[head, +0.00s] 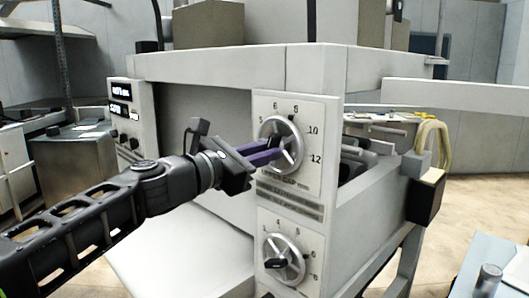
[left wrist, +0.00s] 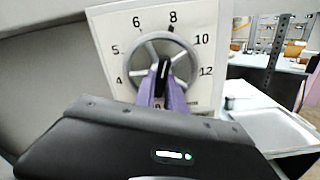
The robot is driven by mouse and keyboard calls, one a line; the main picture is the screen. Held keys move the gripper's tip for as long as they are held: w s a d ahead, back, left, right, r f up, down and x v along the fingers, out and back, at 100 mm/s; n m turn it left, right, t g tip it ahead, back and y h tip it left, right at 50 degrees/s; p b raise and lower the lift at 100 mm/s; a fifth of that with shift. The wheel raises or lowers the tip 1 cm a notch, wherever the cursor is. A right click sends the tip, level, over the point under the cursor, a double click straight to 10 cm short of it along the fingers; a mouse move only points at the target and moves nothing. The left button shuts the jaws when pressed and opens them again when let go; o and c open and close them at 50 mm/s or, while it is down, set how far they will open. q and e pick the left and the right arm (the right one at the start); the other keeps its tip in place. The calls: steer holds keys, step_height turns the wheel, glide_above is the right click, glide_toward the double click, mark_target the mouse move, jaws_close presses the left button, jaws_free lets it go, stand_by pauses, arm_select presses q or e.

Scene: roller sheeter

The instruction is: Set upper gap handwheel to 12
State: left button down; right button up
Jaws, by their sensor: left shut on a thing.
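The upper gap handwheel (head: 296,133) is a silver spoked wheel on a pale dial plate (head: 318,105) at the front corner of the machine. In the left wrist view the upper handwheel (left wrist: 185,66) is ringed by numbers from 4 on the left, over 8 near the top, to 12 on the right. A small dark mark sits at its rim just below the 8. My left gripper (head: 274,148) has its purple fingers shut on the wheel's black grip (left wrist: 162,72) near the hub. The fingers hide the wheel's lower part. My right gripper is not in view.
A second, lower handwheel (head: 283,259) with a black grip sits below on the same panel. A control box with lit displays (head: 121,95) stands at the left. A yellow hose bundle (head: 433,145) hangs at the right. Open floor shows at the right.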

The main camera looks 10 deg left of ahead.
arm_select(q)
steer(key=shift+f, duration=0.1)
stand_by(0.3)
steer(key=shift+w+a+r+m+b, duration=0.15)
steer(key=shift+m+b, duration=2.25)
steer(key=shift+m, duration=1.55)
steer(key=shift+s+r+m+b, duration=0.15)
steer(key=shift+m+b, duration=2.2)
steer(key=shift+m, duration=1.6)
steer(key=shift+w, duration=0.1)
steer(key=c, duration=1.4)
jaws_free()
steer(key=shift+r, duration=0.1)
